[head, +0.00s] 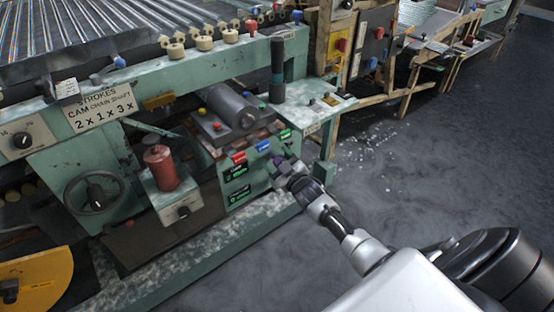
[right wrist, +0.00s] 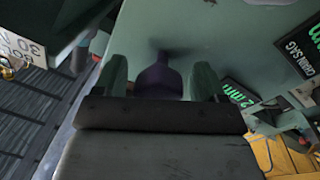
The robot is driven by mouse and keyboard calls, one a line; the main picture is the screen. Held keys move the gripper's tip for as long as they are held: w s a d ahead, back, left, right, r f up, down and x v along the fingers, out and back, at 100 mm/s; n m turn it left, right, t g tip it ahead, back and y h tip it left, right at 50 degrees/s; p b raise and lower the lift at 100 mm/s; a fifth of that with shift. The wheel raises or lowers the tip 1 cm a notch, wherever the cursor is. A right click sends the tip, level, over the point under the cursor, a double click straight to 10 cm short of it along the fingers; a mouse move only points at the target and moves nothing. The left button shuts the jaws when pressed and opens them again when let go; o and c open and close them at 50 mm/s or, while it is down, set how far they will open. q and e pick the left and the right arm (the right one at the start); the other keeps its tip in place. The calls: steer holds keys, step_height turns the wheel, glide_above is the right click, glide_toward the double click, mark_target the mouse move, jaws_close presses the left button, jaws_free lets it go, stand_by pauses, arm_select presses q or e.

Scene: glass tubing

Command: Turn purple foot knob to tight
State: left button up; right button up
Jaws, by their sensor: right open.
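The purple foot knob (right wrist: 160,78) sticks out from a pale green panel in the right wrist view. It stands between the two green fingers of my right gripper (right wrist: 160,82), which is open. A gap shows on each side of the knob, so the fingers appear apart from it. In the head view the right gripper (head: 284,170) is at the right end of the green machine's front panel. A small bit of the purple knob (head: 277,159) shows there, mostly hidden by the gripper. I cannot tell the knob's turn setting. My left gripper is not in view.
Dark display plates with green lettering (head: 237,171) sit left of the gripper. A red cylinder (head: 160,168) and a handwheel (head: 94,191) are farther left. A machine leg (head: 328,150) stands close right of the gripper. Grey floor (head: 430,180) is open to the right.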

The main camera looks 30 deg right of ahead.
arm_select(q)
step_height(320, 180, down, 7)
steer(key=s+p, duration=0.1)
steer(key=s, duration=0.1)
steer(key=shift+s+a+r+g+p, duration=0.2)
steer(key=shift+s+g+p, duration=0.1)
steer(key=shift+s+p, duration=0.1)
arm_select(e)
steer(key=s, duration=1)
steer(key=shift+s+f, duration=0.15)
steer(key=shift+f, duration=0.2)
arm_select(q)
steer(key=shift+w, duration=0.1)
